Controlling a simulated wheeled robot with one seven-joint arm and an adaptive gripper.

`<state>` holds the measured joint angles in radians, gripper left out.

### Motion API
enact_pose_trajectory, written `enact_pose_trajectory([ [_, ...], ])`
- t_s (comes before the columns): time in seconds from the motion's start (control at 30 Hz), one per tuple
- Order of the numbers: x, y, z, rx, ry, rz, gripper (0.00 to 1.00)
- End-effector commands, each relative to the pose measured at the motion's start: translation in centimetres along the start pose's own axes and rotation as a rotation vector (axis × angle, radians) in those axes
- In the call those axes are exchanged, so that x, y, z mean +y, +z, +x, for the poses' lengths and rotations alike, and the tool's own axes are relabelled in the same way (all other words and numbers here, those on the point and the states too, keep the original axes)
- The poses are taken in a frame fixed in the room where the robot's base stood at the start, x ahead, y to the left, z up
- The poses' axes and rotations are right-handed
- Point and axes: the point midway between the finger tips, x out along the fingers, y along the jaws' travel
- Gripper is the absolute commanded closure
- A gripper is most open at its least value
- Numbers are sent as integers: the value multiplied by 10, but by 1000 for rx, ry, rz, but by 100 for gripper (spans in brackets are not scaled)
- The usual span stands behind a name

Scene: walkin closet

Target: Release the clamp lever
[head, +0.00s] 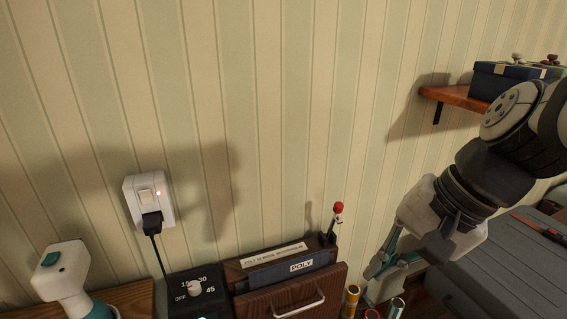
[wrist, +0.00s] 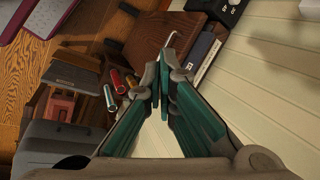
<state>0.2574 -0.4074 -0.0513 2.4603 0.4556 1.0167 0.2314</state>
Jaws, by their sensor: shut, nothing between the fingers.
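A lever with a red knob (head: 338,208) stands upright at the right end of a dark wooden box (head: 285,258) against the wall; it is the likely clamp lever. The box has a label strip and a dark panel marked POLY (head: 302,266). My gripper (head: 375,268) is right of the box and lower than the red knob, apart from the lever in the picture. In the wrist view my gripper (wrist: 160,75) has its teal fingers together with nothing between them. I cannot make out the lever in the wrist view, where the fingers hide part of the box.
A dial unit (head: 194,290), a plugged-in wall switch (head: 150,200) and a white-and-teal device (head: 62,275) are left. Several small cylinders (head: 351,300) stand near my gripper. A shelf (head: 455,98) and grey case (head: 500,270) are right.

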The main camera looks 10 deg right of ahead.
Motion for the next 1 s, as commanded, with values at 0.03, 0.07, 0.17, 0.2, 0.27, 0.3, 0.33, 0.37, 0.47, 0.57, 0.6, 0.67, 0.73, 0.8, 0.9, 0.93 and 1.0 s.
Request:
enact_pose_trajectory([
  [0.03, -3, -19, 15, -36, -41, 146, 100],
  [0.07, -6, -28, 20, -56, -71, 231, 100],
  [0.17, -14, -65, 37, -117, -174, 521, 100],
  [0.2, -14, -82, 43, -140, -216, 638, 100],
  [0.27, -14, -109, 51, -171, -282, 808, 100],
  [0.3, -11, -127, 56, -191, -324, 917, 100],
  [0.33, -9, -140, 59, -204, -356, 995, 100],
  [0.37, -6, -154, 62, -216, -386, 1067, 100],
  [0.47, 6, -191, 69, -248, -477, 1272, 100],
  [0.57, 17, -217, 73, -269, -542, 1406, 100],
  [0.6, 20, -223, 74, -275, -558, 1439, 100],
  [0.67, 23, -230, 75, -280, -576, 1474, 100],
  [0.73, 24, -233, 77, -284, -585, 1492, 100],
  [0.8, 21, -234, 81, -284, -587, 1494, 100],
  [0.9, 13, -236, 92, -285, -585, 1490, 100],
  [0.93, 11, -236, 96, -285, -584, 1489, 100],
  [1.0, 4, -239, 108, -286, -584, 1490, 100],
])
